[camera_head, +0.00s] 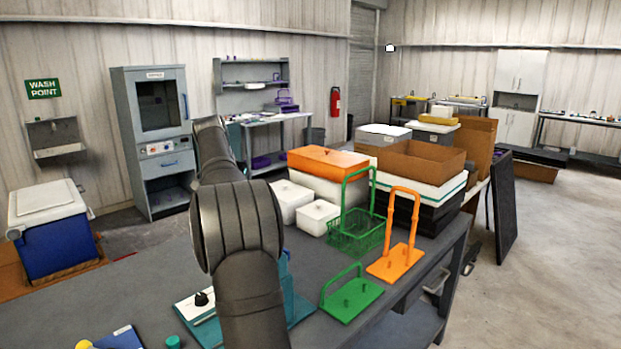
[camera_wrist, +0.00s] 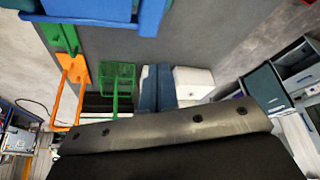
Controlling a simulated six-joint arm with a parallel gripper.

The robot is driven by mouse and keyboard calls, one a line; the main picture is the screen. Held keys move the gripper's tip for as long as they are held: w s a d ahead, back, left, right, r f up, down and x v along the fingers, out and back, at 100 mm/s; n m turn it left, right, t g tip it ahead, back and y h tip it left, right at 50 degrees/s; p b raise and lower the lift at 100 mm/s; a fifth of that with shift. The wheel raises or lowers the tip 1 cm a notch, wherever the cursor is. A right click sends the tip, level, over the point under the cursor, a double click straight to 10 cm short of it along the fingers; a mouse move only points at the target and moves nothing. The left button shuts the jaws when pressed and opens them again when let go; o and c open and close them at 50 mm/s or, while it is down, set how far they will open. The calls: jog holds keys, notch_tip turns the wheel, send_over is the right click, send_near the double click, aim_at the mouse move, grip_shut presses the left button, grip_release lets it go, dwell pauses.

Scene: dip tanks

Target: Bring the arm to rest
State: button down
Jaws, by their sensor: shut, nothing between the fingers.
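My gripper (camera_wrist: 158,68) shows in the wrist view as two blue-grey fingers side by side, shut with nothing between them. They stick out past a dark grey part of my own arm that fills the bottom of that view. In the head view my arm rises over the near table (camera_head: 130,285) and the gripper is hidden. The wrist view looks toward the table, with a green wire basket (camera_wrist: 117,75) and an orange handled rack (camera_wrist: 72,72) left of the fingers and a white box (camera_wrist: 192,82) right of them. No contact with them is visible.
On the table, a green handled rack (camera_head: 352,300), the orange rack (camera_head: 395,265), the green basket (camera_head: 357,235) and white boxes (camera_head: 318,217) stand right of my arm. A teal tray (camera_head: 300,308) lies partly behind it. A blue cooler (camera_head: 55,245) stands at left.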

notch_tip(320, 180, down, 9)
jog(key=shift+f, duration=0.1)
dwell(0.6)
jog(key=c, duration=1.3)
grip_release()
jog(key=shift+c, duration=0.2)
jog(key=o, duration=0.3)
jog(key=shift+s+a, duration=0.15)
jog(key=o, duration=1)
jog(key=s+a+n, duration=0.1)
jog(key=a, duration=0.1)
jog(key=s+a+n, duration=0.2)
jog(key=s+a+f+n, duration=0.1)
jog(key=a, duration=0.1)
jog(key=shift+s+n, duration=0.3)
jog(key=shift+o, duration=0.2)
jog(key=s+a+f+n, duration=0.2)
jog(key=s+a+n, duration=0.6)
jog(key=x, duration=0.9)
jog(key=shift+d+f, duration=0.2)
jog(key=shift+f, duration=0.25)
